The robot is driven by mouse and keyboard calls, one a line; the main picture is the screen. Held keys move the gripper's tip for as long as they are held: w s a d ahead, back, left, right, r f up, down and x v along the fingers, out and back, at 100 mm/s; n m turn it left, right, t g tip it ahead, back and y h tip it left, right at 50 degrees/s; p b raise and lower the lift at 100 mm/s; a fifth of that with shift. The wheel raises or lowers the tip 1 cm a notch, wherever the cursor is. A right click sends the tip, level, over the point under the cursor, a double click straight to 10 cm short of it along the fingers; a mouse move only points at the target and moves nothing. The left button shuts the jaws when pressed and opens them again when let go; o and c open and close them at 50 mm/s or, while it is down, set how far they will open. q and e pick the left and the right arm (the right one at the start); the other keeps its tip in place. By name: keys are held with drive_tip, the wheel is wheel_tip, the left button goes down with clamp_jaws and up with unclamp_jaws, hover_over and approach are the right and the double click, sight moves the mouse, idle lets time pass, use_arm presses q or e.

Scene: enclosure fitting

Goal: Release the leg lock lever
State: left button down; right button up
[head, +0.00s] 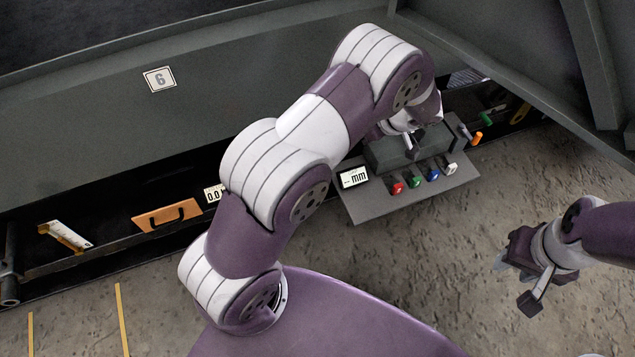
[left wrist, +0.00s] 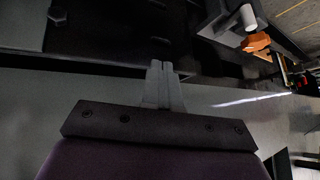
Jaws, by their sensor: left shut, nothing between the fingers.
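I cannot pick out the leg lock lever for certain. In the left wrist view, an orange piece (left wrist: 256,42) and a white round-ended piece (left wrist: 248,17) show at the upper right. My left gripper (left wrist: 162,68) is shut with nothing between its fingers, its tips in front of a dark recess and apart from both pieces.
A grey panel (head: 408,198) carries red (head: 397,188), green (head: 415,181), blue (head: 433,174) and white (head: 450,168) knobs and a "mm" display (head: 353,177). An orange-handled tool (head: 476,138) lies to its right. A wooden board (head: 166,215) lies left. Dark sloping walls enclose the back.

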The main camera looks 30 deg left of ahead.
use_arm(q)
drive_tip(key=s+d+f+g+h, duration=0.1)
drive_tip(key=s+d+f+g, duration=0.1)
drive_tip(key=s+g, duration=0.25)
drive_tip(key=s+a+f+b, duration=0.6)
drive_tip(key=s+f+b, duration=0.1)
drive_tip(key=b, duration=0.2)
drive_tip(key=shift+a+n, duration=0.35)
drive_tip(key=shift+n, duration=0.05)
drive_tip(key=shift+t, duration=0.25)
drive_tip(key=p, duration=0.5)
drive_tip(key=s+m+p, duration=0.1)
drive_tip(key=p, duration=0.5)
drive_tip(key=s+m+t+p, duration=0.1)
drive_tip(key=p, duration=0.4)
drive_tip(key=shift+s+a+f+y, duration=0.1)
drive_tip(key=shift+s+a+y, duration=0.1)
drive_tip(key=shift+a+y, duration=0.1)
